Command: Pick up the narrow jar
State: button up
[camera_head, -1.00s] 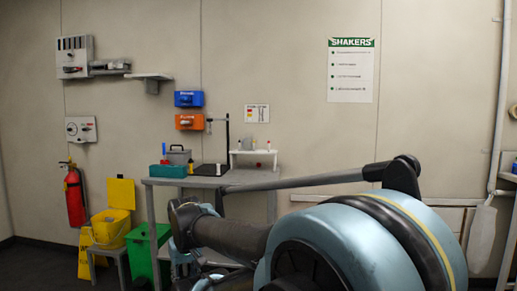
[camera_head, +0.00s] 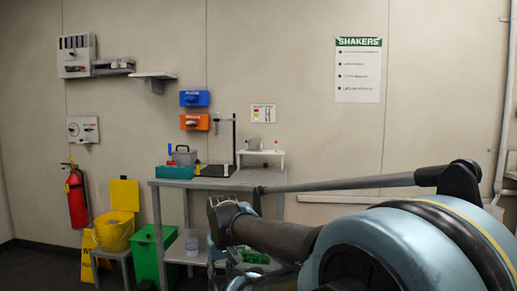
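I cannot single out the narrow jar with certainty. My gripper's fingers cannot be made out in this view.
A teal box (camera_head: 174,172), a grey case (camera_head: 184,155) and a stand with a black base (camera_head: 214,171) are on the bench.

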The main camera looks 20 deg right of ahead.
aim_at(254, 143)
jog(key=i, duration=0.9)
jog(key=u, duration=0.05)
